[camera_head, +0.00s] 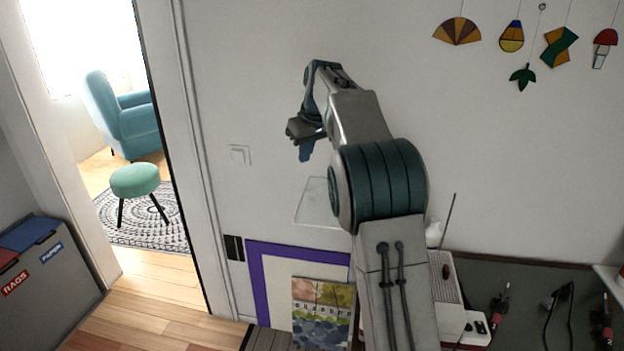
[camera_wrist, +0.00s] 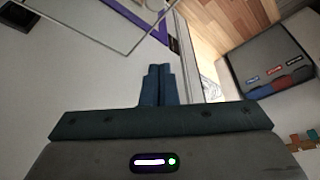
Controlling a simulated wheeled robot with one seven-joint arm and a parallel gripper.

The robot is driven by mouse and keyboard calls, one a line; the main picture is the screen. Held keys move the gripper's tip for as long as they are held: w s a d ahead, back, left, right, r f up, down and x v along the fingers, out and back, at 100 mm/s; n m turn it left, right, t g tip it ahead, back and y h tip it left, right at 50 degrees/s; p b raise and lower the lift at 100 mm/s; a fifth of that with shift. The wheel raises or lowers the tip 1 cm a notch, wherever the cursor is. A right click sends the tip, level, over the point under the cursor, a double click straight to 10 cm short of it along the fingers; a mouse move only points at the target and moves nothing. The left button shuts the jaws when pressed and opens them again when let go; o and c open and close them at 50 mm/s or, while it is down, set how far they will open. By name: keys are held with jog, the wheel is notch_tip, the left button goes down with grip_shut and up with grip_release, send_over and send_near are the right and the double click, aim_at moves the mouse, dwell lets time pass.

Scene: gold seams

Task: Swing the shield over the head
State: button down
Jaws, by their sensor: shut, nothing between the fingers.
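A clear flat panel with thin pale edges, which looks like the shield (camera_head: 313,203), stands out from the wall area above the bench's left end, partly behind my arm. In the wrist view a clear thin-edged sheet (camera_wrist: 122,32) shows at the top, beyond the fingertips. My gripper (camera_head: 305,153) is above and left of the panel, apart from it, with fingers pointing down. In the wrist view its blue fingers (camera_wrist: 158,72) are together with nothing between them. I cannot make out the head for certain; my arm hides part of the bench.
A dark bench mat (camera_head: 530,290) with soldering tools lies at right, beside a white device (camera_head: 447,285). A purple-edged board with a painting (camera_head: 322,310) is below the panel. Glass ornaments hang upper right. A doorway and grey bins (camera_head: 45,285) are at left.

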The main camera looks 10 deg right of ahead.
jog(key=p, duration=0.1)
send_over(304, 195)
jog(key=w, duration=0.2)
notch_tip(304, 195, down, 7)
jog(key=s, duration=0.2)
jog(key=shift+s+d+f, duration=0.1)
jog(key=shift+s+d, duration=0.1)
jog(key=shift+s, duration=0.1)
jog(key=shift+s+d+f+p, duration=0.25)
jog(key=shift+s+p, duration=0.1)
jog(key=shift+s, duration=0.15)
